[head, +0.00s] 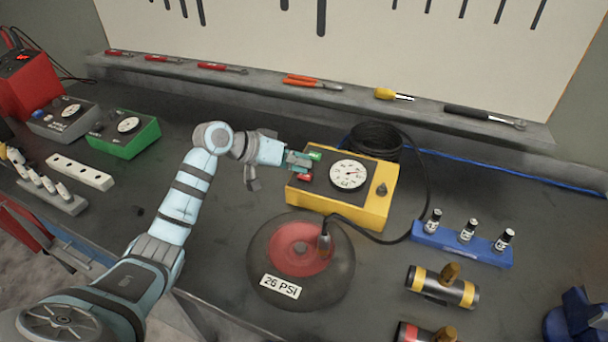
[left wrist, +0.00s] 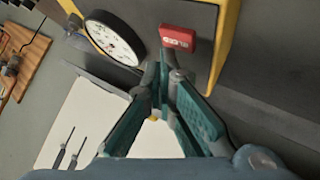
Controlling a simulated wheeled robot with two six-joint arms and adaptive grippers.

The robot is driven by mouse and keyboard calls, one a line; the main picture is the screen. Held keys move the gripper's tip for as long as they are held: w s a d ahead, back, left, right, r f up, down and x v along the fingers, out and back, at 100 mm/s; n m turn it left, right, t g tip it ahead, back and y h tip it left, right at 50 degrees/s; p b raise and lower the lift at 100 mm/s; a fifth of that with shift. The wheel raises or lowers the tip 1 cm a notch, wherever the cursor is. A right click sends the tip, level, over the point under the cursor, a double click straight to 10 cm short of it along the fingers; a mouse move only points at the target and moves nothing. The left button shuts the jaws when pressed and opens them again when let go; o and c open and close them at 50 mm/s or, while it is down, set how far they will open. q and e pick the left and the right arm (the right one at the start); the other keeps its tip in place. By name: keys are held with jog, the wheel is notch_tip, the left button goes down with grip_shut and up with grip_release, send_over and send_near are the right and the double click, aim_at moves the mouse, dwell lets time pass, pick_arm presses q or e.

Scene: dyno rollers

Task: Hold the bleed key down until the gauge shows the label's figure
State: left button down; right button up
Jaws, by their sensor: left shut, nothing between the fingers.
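The yellow gauge box (head: 362,209) stands mid-bench with a round white dial (head: 348,174), whose reading is too small to tell. A red key (head: 306,178) and a green key (head: 314,155) are on its left side. The red key (left wrist: 178,38) and dial (left wrist: 114,38) also show in the left wrist view; the key's lettering is unclear. My left gripper (head: 300,163) is shut and empty, its tips by the keys. In the wrist view the tips (left wrist: 166,70) are close to the red key; I cannot tell whether they touch. A label (head: 281,286) on the wheel reads 26 PSI.
The black wheel with a red hub (head: 292,250) lies in front of the box, a hose running to it. A blue rack (head: 462,243) with small bottles stands right. A green gauge box (head: 124,137) stands left. Tools lie on the back ledge (head: 300,92).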

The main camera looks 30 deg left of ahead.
pick_arm(q)
jog(key=shift+w+f, duration=0.1)
jog(key=shift+f, duration=0.1)
jog(key=shift+f, duration=0.4)
dwell(0.6)
jog(key=shift+r, duration=0.1)
dwell(2.7)
jog(key=shift+r+p, duration=0.7)
jog(key=shift+p, duration=0.4)
jog(key=r+p, duration=0.2)
jog(key=p, duration=0.1)
jog(key=s+r+p, duration=0.1)
jog(key=r+p, duration=0.1)
jog(key=r, duration=0.1)
jog(key=shift+s+p, duration=0.2)
jog(key=shift+p, duration=0.2)
dwell(1.2)
